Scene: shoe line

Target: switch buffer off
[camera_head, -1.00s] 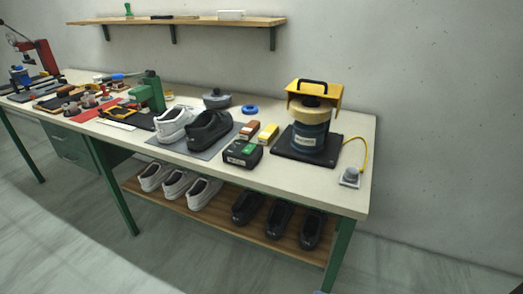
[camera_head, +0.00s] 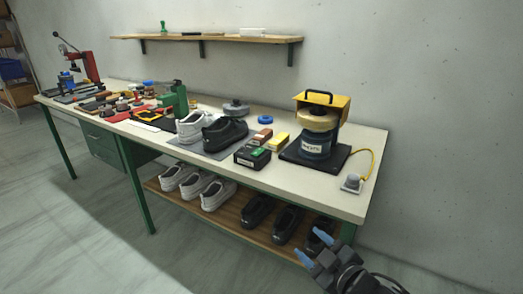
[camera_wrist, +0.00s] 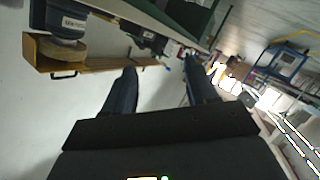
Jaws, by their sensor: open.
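The buffer (camera_head: 315,140) stands on a black base plate at the right end of the bench. It has a dark blue body, a beige wheel and a yellow hood with a black handle. A yellow cable runs from it to a small grey switch box (camera_head: 352,184) near the bench's right front corner. The switch's setting is too small to tell. My gripper (camera_head: 313,248) is open and empty, in front of and below the bench edge, apart from the switch. In the wrist view the buffer (camera_wrist: 67,18) appears upside down at upper left, beyond the open fingers (camera_wrist: 161,66).
The bench (camera_head: 290,185) also holds a black box (camera_head: 252,157), yellow and brown blocks, white and black shoes, and tools further left. Shoes stand on a lower shelf (camera_head: 235,215). A wall shelf (camera_head: 215,38) hangs behind. The floor in front is clear.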

